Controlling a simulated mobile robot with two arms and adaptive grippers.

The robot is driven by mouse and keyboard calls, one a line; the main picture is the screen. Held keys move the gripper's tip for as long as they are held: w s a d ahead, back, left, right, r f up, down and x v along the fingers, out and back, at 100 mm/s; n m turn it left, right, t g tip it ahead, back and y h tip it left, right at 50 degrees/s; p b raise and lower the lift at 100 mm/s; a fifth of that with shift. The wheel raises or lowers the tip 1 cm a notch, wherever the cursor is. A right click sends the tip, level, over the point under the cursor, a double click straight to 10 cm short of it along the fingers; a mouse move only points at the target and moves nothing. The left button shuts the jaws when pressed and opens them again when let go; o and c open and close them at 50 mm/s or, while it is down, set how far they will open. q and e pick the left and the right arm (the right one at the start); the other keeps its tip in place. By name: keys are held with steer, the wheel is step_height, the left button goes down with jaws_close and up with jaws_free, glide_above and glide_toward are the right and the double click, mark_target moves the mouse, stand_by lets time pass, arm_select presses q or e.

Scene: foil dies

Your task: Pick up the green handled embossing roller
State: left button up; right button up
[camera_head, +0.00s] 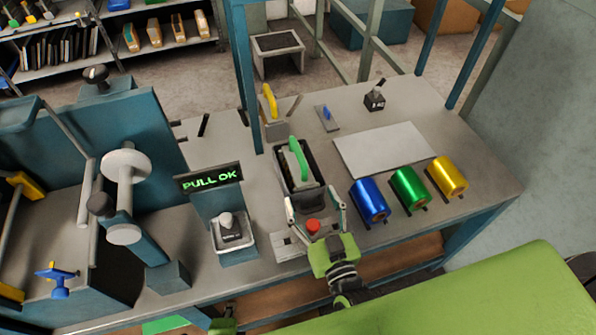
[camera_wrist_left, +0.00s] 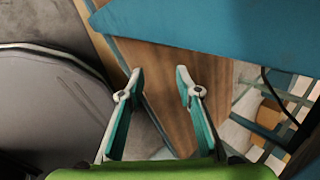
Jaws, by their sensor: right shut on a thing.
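The embossing roller with a green handle (camera_head: 299,158) sits in a dark, pale-rimmed tray on the bench in the head view. Its dark body is at the lower end of the handle. My right gripper (camera_head: 314,200) reaches in from the front, with its fingers on either side of the dark body, shut on it. The exact contact is too small to make out. The roller looks still at tray level. My left gripper (camera_wrist_left: 159,72) is open and empty in the left wrist view, low beside the wooden bench panel (camera_wrist_left: 160,75).
Blue (camera_head: 370,200), green (camera_head: 409,188) and yellow (camera_head: 447,176) foil rolls lie to the right. A pale sheet (camera_head: 383,148) lies behind them. A yellow-handled tool (camera_head: 270,100) stands behind the tray. A press with a "PULL OK" display (camera_head: 209,177) stands left. A red button (camera_head: 313,226) is near my right gripper.

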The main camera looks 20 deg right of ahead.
arm_select(q)
steer(key=s+d+r+m+h, duration=0.3)
steer(key=d+r, duration=0.2)
steer(key=r, duration=0.4)
steer(key=s+d+r+m+t+h, duration=0.1)
steer(key=s+d+r+m+h, duration=0.25)
steer(key=r, duration=0.55)
steer(key=s+d+r+m+h, duration=0.25)
steer(key=d+r, duration=0.25)
steer(key=r, duration=0.4)
steer(key=n+t+y, duration=0.2)
steer(key=t+y, duration=0.4)
steer(key=t, duration=0.1)
glide_toward(298, 158)
steer(key=x, duration=0.6)
steer(key=shift+w+a+r, duration=0.1)
steer(key=shift+w+r, duration=0.1)
steer(key=shift+r, duration=0.15)
steer(key=shift+f+x, duration=0.2)
steer(key=shift+x, duration=1.4)
steer(key=shift+f+x, duration=0.15)
steer(key=shift+x, duration=1.4)
steer(key=shift+s, duration=0.15)
steer(key=shift+c, duration=0.4)
